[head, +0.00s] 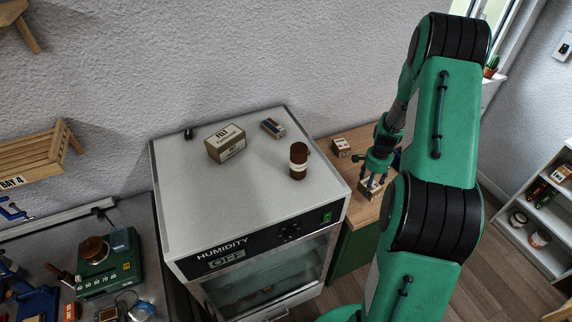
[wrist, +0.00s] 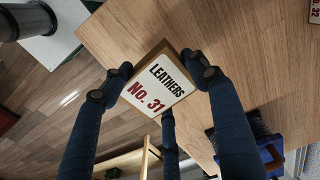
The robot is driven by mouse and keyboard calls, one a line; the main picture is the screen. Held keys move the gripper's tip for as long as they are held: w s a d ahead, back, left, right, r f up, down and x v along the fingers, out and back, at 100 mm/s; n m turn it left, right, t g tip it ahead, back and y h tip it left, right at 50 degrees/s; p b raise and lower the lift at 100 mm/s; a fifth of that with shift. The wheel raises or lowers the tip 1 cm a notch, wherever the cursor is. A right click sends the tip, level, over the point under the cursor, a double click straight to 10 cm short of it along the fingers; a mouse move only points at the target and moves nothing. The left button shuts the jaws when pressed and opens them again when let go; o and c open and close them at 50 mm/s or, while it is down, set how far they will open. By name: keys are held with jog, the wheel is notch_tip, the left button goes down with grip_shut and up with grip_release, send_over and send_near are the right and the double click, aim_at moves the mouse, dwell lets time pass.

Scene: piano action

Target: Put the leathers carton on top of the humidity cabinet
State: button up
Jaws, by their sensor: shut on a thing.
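The leathers carton (wrist: 158,84), a small box with a white label reading "LEATHERS No. 31", sits between the fingers of my gripper (wrist: 157,80) in the wrist view. My gripper is shut on it. In the head view the carton (head: 368,192) is partly hidden under my gripper (head: 374,182), over the wooden counter right of the cabinet. I cannot tell whether it touches the counter. The humidity cabinet (head: 245,206) has a flat grey top, a glass front and an "OFF" display.
On the cabinet top are a felt carton (head: 226,143), a brown jar (head: 299,160) and a small box (head: 272,128) towards the back. The top's front and left are clear. Another small carton (head: 341,147) stands on the wooden counter (head: 352,206). Shelves (head: 540,215) stand at the right.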

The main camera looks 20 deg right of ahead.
jog(key=shift+r, duration=0.1)
notch_tip(320, 180, up, 39)
jog(key=s+a+r+n, duration=0.15)
jog(key=a+n, duration=0.75)
jog(key=a, duration=2.7)
jog(key=s+a+f+n+p, duration=0.1)
jog(key=s+a+n, duration=0.3)
jog(key=s+a, duration=0.4)
jog(key=s+a+n, duration=0.3)
jog(key=s+a, duration=0.2)
jog(key=a, duration=0.5)
notch_tip(320, 180, down, 11)
jog(key=shift+s+f, duration=0.2)
jog(key=shift+w+a, duration=0.1)
